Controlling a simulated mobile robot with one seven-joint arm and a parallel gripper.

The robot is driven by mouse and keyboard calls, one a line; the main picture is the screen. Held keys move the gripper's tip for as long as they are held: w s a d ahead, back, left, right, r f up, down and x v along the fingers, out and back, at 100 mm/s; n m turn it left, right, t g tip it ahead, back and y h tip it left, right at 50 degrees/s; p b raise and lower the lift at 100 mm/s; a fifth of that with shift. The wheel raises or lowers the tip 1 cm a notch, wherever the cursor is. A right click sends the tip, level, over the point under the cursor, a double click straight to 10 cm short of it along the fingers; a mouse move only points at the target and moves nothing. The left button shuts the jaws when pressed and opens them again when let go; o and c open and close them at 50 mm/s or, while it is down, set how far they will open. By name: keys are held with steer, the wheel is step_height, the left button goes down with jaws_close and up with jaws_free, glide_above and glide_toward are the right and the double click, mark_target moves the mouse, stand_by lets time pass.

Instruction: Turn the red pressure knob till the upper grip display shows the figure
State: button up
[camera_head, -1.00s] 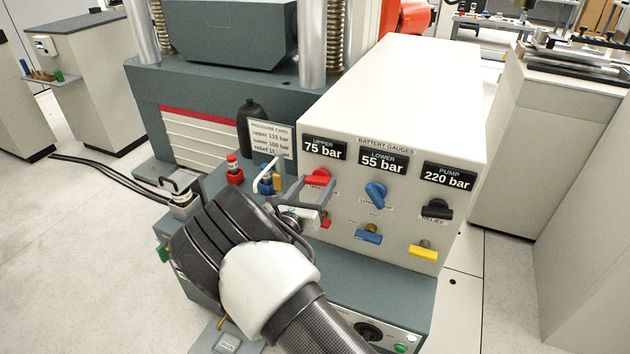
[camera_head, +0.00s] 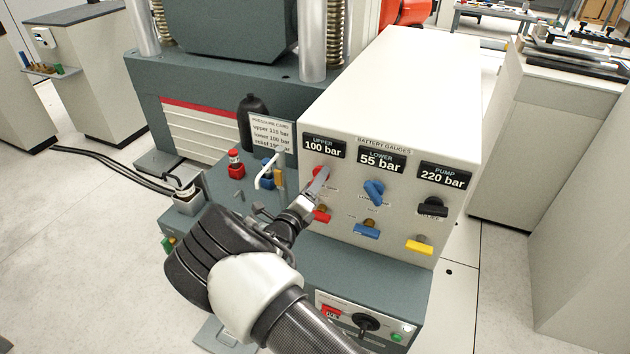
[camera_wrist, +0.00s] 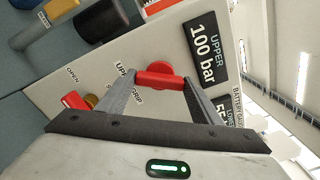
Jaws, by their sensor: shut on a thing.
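The red pressure knob (camera_wrist: 158,76) sits on the white gauge panel, under the upper display. It also shows partly behind my gripper in the head view (camera_head: 317,172). My gripper (camera_wrist: 160,84) is shut on the knob's bar, one finger at each end of it. The upper display (camera_head: 323,146) reads 100 bar, and the wrist view shows the same figure on it (camera_wrist: 203,55). The pressure card (camera_head: 270,133) reads upper 115 bar and lower 100 bar; its last line is partly hidden.
The blue lower knob (camera_head: 374,192) and black relief knob (camera_head: 432,207) are to the right. Below are a red valve handle (camera_head: 322,216), a blue one (camera_head: 367,231) and a yellow one (camera_head: 419,246). The lower display (camera_head: 381,161) reads 55 bar, the pump display (camera_head: 443,176) 220 bar.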

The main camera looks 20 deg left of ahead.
steer(key=shift+f+n, duration=0.1)
steer(key=shift+n, duration=0.5)
steer(key=o, duration=1.1)
steer(key=shift+c, duration=0.2)
steer(key=s+a+p, duration=0.1)
steer(key=s, duration=1.6)
steer(key=shift+s+a, duration=0.2)
steer(key=shift+s, duration=0.05)
